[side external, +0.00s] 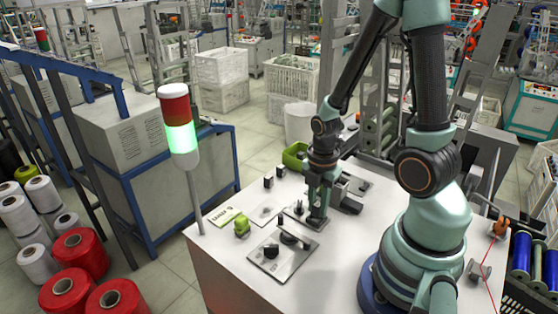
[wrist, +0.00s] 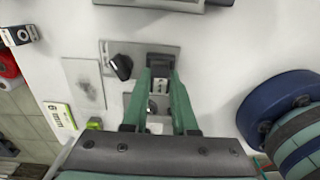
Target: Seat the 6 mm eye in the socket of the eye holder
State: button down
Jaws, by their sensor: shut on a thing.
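My gripper (side external: 317,221) points down at the white tabletop in the side external view. A dark block (wrist: 161,60) at the fingertips, on a grey plate (wrist: 143,49), is probably the eye holder. A black knob (wrist: 122,66) stands on that plate, left of the fingers. The socket is hidden, and I cannot tell whether the pale piece touches the block.
A flat grey plate (wrist: 84,83), a label card (wrist: 60,115) and a small green object (side external: 242,226) lie to the left. Another plate with dark parts (side external: 291,269) lies nearer the camera. Dark blocks (side external: 268,182) and a green bin (side external: 294,156) stand behind. A signal lamp (side external: 179,126) rises at the left.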

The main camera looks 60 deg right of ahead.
jog(key=shift+f, duration=0.95)
dwell(0.6)
jog(key=c, duration=0.6)
grip_release()
jog(key=shift+s, duration=0.1)
jog(key=shift+r, duration=3.55)
jog(key=shift+w+a+r+m, duration=0.1)
jog(key=shift+w+r+m, duration=0.2)
jog(key=shift+w+r, duration=0.05)
jog(key=w+a+r+m+t, duration=0.1)
jog(key=a+r+m+t, duration=0.1)
jog(key=r+m, duration=0.3)
jog(key=w+a+r+m+t, duration=0.1)
jog(key=a+r+m, duration=0.3)
jog(key=r+m, duration=0.1)
jog(key=w+a+r+m+t, duration=0.2)
jog(key=r+m, duration=0.4)
jog(key=shift+a+t, duration=0.3)
jog(key=shift+a, duration=0.1)
